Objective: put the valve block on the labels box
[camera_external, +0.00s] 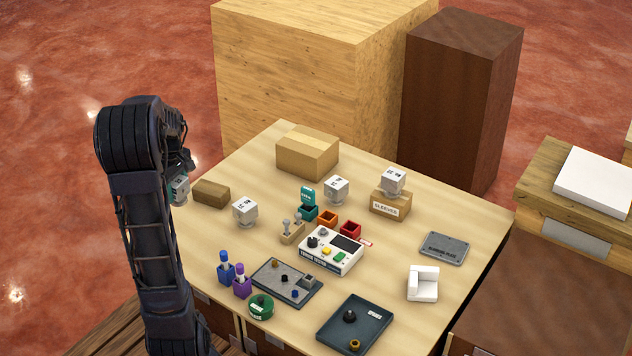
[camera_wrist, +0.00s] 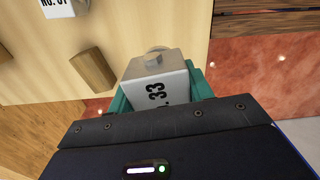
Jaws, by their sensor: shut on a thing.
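My gripper (camera_external: 177,188) is at the left edge of the table, largely behind my arm in the external view. In the wrist view its teal fingers (camera_wrist: 158,94) are shut on a white block marked 33 (camera_wrist: 150,72), with a round grey knob at its far end. Similar white blocks stand on the table (camera_external: 245,211), (camera_external: 336,189), and one (camera_external: 393,181) sits on a box marked SLEEVES (camera_external: 389,205). A plain-looking brown box (camera_external: 211,193) lies just right of my gripper; it also shows in the wrist view (camera_wrist: 92,70). I can read no labels marking.
A large cardboard box (camera_external: 307,155) stands at the back of the table (camera_external: 440,205). A white control box (camera_external: 331,251), colored bins, a grey tray (camera_external: 287,283) and a dark tray (camera_external: 355,325) crowd the middle and front. The back right is fairly clear.

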